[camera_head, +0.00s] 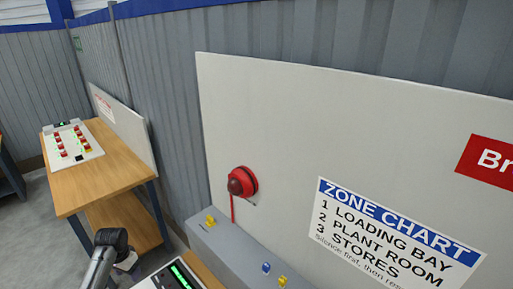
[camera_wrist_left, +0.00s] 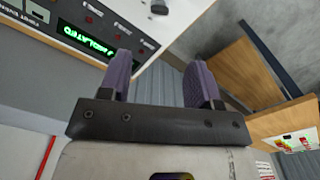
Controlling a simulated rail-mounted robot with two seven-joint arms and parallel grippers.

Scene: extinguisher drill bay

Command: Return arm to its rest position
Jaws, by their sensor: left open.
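My left arm (camera_head: 104,262) comes into the head view at the lower left edge, with a dark rounded joint at its top. My left gripper (camera_wrist_left: 160,75) shows clearly in the left wrist view. Its two purple-padded fingers stand apart with nothing between them. A white control panel with a lit green display (camera_head: 182,273) is beside the arm at the bottom of the head view. The same panel (camera_wrist_left: 125,15) is beyond the fingers at the upper left of the wrist view, its text upside down. My right gripper is in neither view.
A wooden bench (camera_head: 100,185) with a red-button panel (camera_head: 72,145) stands at the left. A white board (camera_head: 290,130) carries a red bell-like unit (camera_head: 241,182) and a zone chart (camera_head: 395,235). A grey ledge (camera_head: 238,245) below it holds small yellow and blue items.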

